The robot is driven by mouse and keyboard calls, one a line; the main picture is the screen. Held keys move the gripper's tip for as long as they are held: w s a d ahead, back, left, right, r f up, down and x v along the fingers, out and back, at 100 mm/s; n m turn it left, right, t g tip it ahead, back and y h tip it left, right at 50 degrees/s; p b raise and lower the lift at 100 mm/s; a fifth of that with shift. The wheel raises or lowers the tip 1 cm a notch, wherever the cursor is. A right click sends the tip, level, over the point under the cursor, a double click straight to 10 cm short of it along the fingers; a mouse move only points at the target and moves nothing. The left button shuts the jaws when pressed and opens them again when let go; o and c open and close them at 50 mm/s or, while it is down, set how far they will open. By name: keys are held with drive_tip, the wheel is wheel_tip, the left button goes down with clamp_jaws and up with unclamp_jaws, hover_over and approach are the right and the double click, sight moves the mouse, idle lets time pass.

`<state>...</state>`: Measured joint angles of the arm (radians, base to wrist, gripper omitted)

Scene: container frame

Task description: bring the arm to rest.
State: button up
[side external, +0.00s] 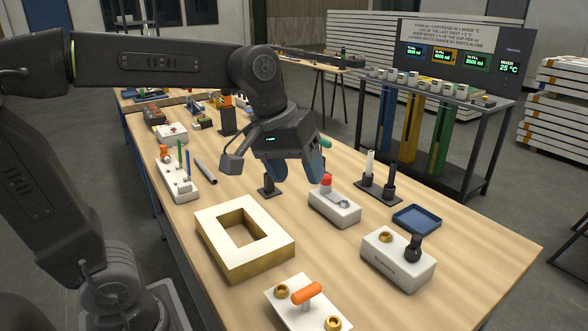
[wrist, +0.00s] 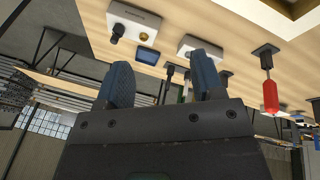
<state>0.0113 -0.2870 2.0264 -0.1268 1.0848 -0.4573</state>
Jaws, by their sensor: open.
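My gripper (side external: 296,170) hangs over the middle of the wooden table (side external: 455,250) with its blue fingers pointing down. The fingers stand apart with nothing between them, and they touch nothing that I can see. In the wrist view my gripper (wrist: 163,68) shows both fingers spread. The white frame (side external: 217,254) with a square opening lies on the table, in front and to the left of my gripper. A white block with a red knob (side external: 326,181) stands just right of the fingers.
A white block with a black knob (side external: 397,270), a blue tray (side external: 417,219) and a stand with upright tools (side external: 379,190) are on the right. A block with an orange handle (side external: 306,295) is at the front. A rack with coloured tubes (side external: 411,125) stands behind.

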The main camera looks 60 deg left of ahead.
drive_tip(key=shift+s, duration=0.25)
drive_tip(key=s+a+f+m+t+y, duration=0.1)
drive_tip(key=s+f+m, duration=0.4)
drive_tip(key=s, duration=0.5)
drive_tip(key=shift+s+a+f+m+t, duration=0.15)
drive_tip(key=shift+a+f+m+t, duration=0.15)
drive_tip(key=shift+a+f+t, duration=0.3)
